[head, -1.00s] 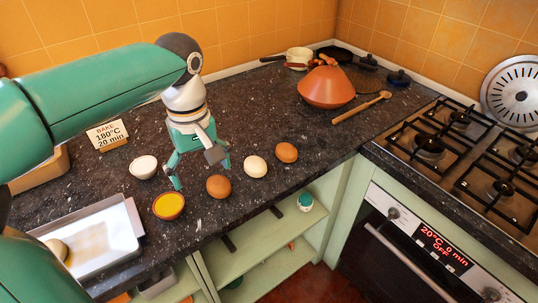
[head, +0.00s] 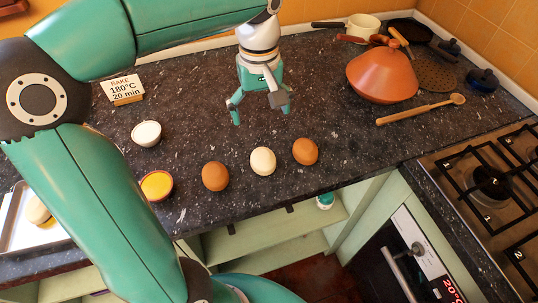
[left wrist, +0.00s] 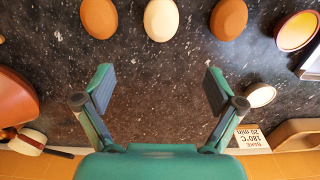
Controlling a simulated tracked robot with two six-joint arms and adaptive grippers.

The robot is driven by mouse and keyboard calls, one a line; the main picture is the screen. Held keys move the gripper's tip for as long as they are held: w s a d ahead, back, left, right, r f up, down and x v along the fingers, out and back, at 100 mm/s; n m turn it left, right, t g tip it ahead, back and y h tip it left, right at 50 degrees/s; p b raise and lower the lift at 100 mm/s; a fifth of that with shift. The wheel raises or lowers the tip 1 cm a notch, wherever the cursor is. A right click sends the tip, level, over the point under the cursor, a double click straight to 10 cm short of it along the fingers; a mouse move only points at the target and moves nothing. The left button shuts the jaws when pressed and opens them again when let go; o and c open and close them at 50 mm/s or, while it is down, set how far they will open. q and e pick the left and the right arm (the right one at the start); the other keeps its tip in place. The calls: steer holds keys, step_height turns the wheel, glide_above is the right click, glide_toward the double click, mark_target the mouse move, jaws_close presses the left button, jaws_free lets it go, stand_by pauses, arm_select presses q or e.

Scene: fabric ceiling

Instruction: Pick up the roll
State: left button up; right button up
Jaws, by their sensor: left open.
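A pale, round, roll-like piece (head: 39,210) lies on the metal tray (head: 14,226) at the left edge of the head view, partly hidden by my left arm. My left gripper (head: 261,108) is open and empty over the back-middle of the counter, well to the right of the tray. In the left wrist view its open fingers (left wrist: 158,82) have only bare dark counter between them. The roll-like piece does not show in the left wrist view. My right gripper is not in view.
Two brown eggs (head: 215,176) (head: 305,151) and a cream egg (head: 263,161) lie near the counter's front edge. A white bowl (head: 146,133), a yellow-filled bowl (head: 157,185) and a sign (head: 124,89) stand left. An orange tagine (head: 382,75) and a wooden spoon (head: 421,109) lie right.

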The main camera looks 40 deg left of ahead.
mark_target(263, 154)
arm_select(q)
steer(key=f, duration=0.8)
steer(key=shift+w+d+f, duration=0.15)
steer(key=shift+d, duration=0.15)
steer(key=shift+s+d+f, duration=0.1)
steer(key=shift+s+f, duration=0.05)
steer(key=shift+f, duration=0.85)
steer(key=shift+s+d+f, duration=0.1)
steer(key=shift+s+f, duration=0.1)
steer(key=shift+f, duration=0.85)
steer(key=shift+s+f, duration=0.15)
steer(key=shift+f, duration=0.85)
steer(key=c, duration=1.2)
steer(key=shift+r, duration=0.15)
